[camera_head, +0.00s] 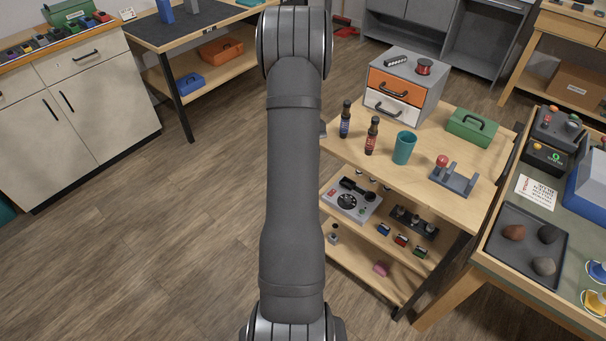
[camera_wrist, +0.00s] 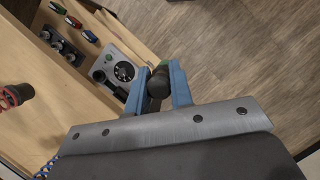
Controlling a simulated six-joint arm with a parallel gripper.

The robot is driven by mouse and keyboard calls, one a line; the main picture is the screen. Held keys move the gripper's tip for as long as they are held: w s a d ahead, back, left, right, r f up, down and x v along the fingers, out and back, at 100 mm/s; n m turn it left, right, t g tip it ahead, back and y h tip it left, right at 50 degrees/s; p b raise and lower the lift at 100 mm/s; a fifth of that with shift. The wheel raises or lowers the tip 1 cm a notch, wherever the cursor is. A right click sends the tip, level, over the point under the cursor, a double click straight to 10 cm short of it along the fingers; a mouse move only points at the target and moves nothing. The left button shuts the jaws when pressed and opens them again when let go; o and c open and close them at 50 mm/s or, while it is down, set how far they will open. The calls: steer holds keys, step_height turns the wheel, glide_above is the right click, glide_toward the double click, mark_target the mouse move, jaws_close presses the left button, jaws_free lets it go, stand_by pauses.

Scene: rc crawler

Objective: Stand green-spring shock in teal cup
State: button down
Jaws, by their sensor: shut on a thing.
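My gripper (camera_wrist: 159,88) has blue fingers and is shut on a dark, round-ended piece with a little green at its far side, the green-spring shock (camera_wrist: 158,83). Most of the shock is hidden between the fingers. The teal cup (camera_head: 404,149) stands upright on the wooden bench top in the head view, and its inside bottom cannot be seen. It does not show in the wrist view. In the head view my arm hides nearly all of the gripper, left of the bench.
A blue-spring shock (camera_head: 345,121) and a red-spring shock (camera_head: 372,138) stand left of the cup. A grey stand with a red knob (camera_head: 455,178) is to its right, a green box (camera_head: 472,128) and a drawer unit (camera_head: 404,85) behind. The lower shelf holds a controller (camera_head: 351,200).

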steer(key=w+d+r+n+t+h, duration=0.1)
steer(key=w+r+n, duration=0.15)
steer(key=r, duration=0.45)
steer(key=w+d+r+n+h, duration=0.1)
steer(key=w+d+r+n, duration=0.15)
steer(key=r, duration=0.45)
steer(key=s+d+r+n+t+h, duration=0.1)
steer(key=d+r+n+t, duration=0.1)
steer(key=d+r+n, duration=0.65)
steer(key=s+d+r+n+t, duration=0.1)
steer(key=s+d+r, duration=0.25)
steer(key=d, duration=0.45)
steer(key=s+d+r+n+t, duration=0.15)
steer(key=s+d, duration=0.25)
steer(key=d, duration=0.4)
step_height(320, 180, down, 12)
steer(key=shift+w+g+h, duration=0.25)
steer(key=shift+g+h, duration=0.15)
steer(key=shift+g, duration=0.05)
steer(key=shift+a+f, duration=0.1)
steer(key=c, duration=1.2)
jaws_free()
